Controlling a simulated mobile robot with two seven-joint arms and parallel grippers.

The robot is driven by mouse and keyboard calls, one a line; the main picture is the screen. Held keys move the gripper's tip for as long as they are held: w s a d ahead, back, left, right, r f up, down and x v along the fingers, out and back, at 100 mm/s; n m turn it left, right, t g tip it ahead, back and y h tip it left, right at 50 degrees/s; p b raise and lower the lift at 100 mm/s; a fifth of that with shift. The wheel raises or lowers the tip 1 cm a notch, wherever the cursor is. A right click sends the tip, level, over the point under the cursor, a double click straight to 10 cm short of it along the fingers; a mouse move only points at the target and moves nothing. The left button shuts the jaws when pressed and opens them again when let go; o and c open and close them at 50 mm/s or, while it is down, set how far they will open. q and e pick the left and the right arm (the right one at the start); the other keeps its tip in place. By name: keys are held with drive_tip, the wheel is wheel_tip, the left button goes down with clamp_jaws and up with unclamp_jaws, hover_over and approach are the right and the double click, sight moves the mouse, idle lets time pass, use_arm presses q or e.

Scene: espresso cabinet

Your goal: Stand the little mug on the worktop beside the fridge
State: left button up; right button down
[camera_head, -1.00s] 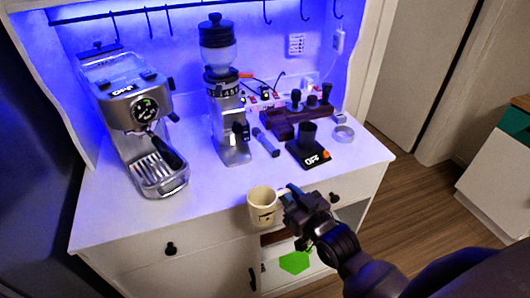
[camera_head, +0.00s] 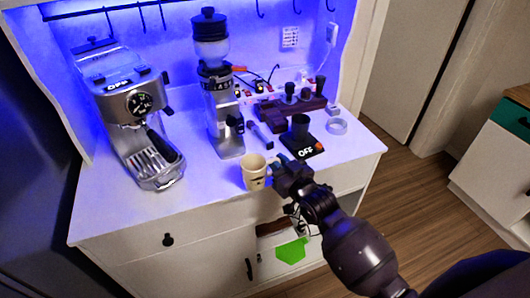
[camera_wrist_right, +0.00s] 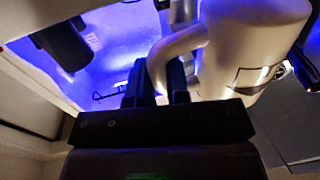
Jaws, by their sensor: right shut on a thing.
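The little mug (camera_head: 255,174) is cream with a small dark face-like mark. It appears upright at the worktop's front edge in the head view; I cannot tell whether it touches the surface. My right gripper (camera_head: 277,167) is shut on its handle from the right. In the right wrist view the mug (camera_wrist_right: 250,45) fills the upper right, its curved handle between the fingers (camera_wrist_right: 160,82). The white worktop (camera_head: 205,192) spans the cabinet. A tall dark panel (camera_head: 28,200), apparently the fridge, stands left of it. My left gripper is out of view.
An espresso machine (camera_head: 130,110) stands on the left of the worktop, a grinder (camera_head: 222,115) in the middle. A scale with a dark cup (camera_head: 302,145), a tamper (camera_head: 258,134), a ring (camera_head: 337,126) and a dark stand (camera_head: 280,115) sit right. The front-left strip is bare.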

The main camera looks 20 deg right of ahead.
drive_tip(key=x, duration=0.3)
drive_tip(key=shift+w+r, duration=0.1)
drive_tip(key=shift+w, duration=0.05)
drive_tip(key=w, duration=0.3)
drive_tip(key=shift+w+a+f, duration=0.1)
drive_tip(key=shift+a+f, duration=0.3)
drive_tip(key=shift+f, duration=0.45)
drive_tip(key=shift+f, duration=0.1)
drive_tip(key=c, duration=1.1)
unclamp_jaws()
drive_tip(key=v, duration=1.2)
drive_tip(key=shift+s, duration=0.2)
